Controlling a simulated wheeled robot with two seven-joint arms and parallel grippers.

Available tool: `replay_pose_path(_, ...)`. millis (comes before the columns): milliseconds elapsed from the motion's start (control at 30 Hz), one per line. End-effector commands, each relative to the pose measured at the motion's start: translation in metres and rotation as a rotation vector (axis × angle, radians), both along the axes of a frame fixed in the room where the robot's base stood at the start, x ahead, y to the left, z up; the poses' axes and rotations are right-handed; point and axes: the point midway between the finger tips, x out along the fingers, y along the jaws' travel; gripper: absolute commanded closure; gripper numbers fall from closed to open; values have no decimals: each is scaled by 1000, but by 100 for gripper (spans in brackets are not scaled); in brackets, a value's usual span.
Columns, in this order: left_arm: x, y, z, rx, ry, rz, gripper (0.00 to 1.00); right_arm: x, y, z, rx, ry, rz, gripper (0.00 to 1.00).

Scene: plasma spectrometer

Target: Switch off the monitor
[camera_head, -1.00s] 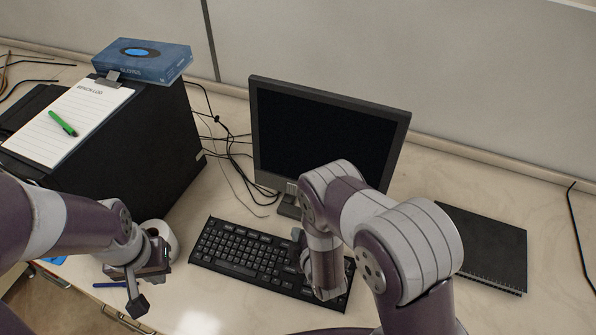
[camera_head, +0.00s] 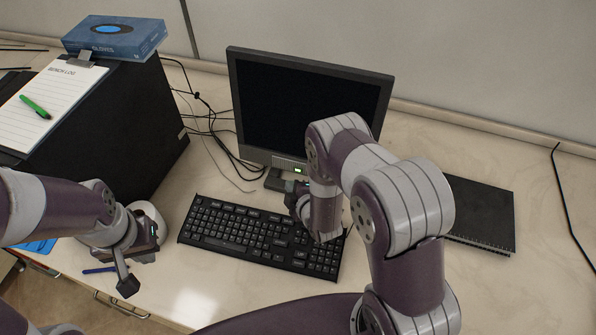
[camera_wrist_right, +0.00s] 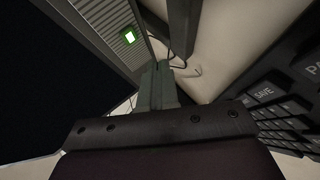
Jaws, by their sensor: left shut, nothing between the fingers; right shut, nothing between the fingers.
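The monitor (camera_head: 310,105) stands behind the keyboard with a black screen. My right gripper (camera_head: 291,188) is just below and in front of this bezel, partly hidden by my own arm. My left gripper (camera_head: 127,286) is shut and empty at the table's front left.
The black keyboard (camera_head: 255,238) lies under my right forearm. A black notebook (camera_head: 482,215) is at right. A black case (camera_head: 120,130) at left carries a clipboard (camera_head: 50,100), a green pen (camera_head: 35,107) and a blue glove box (camera_head: 115,38). Cables lie behind.

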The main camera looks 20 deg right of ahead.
Motion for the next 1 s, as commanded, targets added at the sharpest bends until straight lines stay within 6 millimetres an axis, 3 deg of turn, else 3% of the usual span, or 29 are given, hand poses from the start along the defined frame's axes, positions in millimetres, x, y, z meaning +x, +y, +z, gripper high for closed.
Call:
replay_pose_path(300, 0, 0, -11, 0, 0, 0, 100, 22, -15, -4, 0, 0, 0, 100)
replay_pose_path(1000, 0, 0, -11, 0, 0, 0, 100, 23, -16, -3, 0, 0, 0, 100)
